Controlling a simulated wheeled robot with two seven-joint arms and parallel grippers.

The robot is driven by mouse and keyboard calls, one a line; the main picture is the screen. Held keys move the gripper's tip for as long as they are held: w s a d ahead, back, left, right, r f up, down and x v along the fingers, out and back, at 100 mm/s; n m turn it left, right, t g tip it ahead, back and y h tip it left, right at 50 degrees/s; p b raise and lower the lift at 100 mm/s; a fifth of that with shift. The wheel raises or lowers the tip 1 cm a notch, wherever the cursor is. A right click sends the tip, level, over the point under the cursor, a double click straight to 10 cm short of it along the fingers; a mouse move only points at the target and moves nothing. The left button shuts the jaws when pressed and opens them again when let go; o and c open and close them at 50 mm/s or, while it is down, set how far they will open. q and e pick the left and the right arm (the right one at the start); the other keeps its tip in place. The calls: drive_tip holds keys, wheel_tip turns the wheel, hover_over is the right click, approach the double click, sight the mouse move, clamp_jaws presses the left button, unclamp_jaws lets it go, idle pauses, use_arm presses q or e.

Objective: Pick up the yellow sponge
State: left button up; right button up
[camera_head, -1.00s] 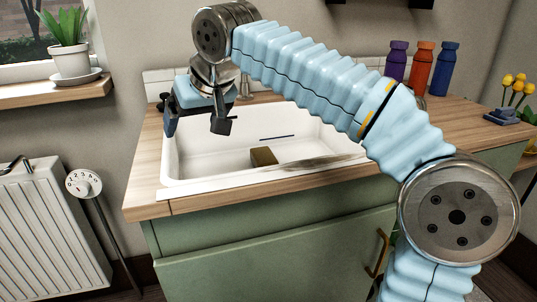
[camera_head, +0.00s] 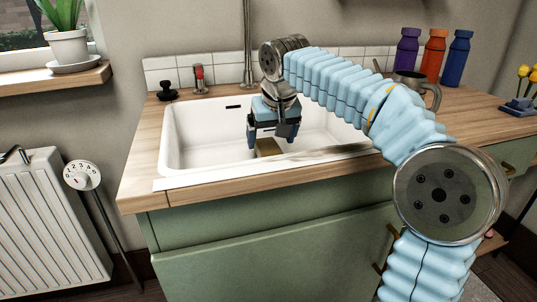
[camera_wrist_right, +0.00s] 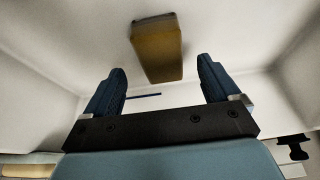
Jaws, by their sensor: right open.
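The yellow sponge (camera_head: 268,147) lies in the white sink (camera_head: 190,140), partly hidden behind the sink's front rim and close to my gripper in the head view. It looks dull brownish yellow. In the right wrist view the sponge (camera_wrist_right: 157,48) is a block ahead of the fingers, lined up with the gap between them. My right gripper (camera_head: 269,140) is over the sink, pointing down. In the right wrist view the right gripper (camera_wrist_right: 162,80) is open, with blue fingers apart and nothing between them. My left gripper is not in view.
The sink walls surround the gripper. A tall tap (camera_head: 247,50), a red-topped item (camera_head: 200,78) and a black knob (camera_head: 167,91) stand behind the sink. A grey mug (camera_head: 418,88) and purple, orange and blue bottles (camera_head: 457,58) stand on the counter (camera_head: 480,117) at right.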

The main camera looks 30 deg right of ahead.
sight(268, 145)
drive_tip(key=x, duration=0.4)
drive_tip(key=shift+w+b, duration=0.25)
drive_tip(key=shift+b, duration=0.05)
drive_tip(key=shift+f, duration=0.1)
drive_tip(key=shift+c, duration=0.3)
drive_tip(key=c, duration=1)
wheel_tip(268, 145, up, 9)
drive_tip(key=p, duration=0.3)
drive_tip(key=shift+r, duration=0.6)
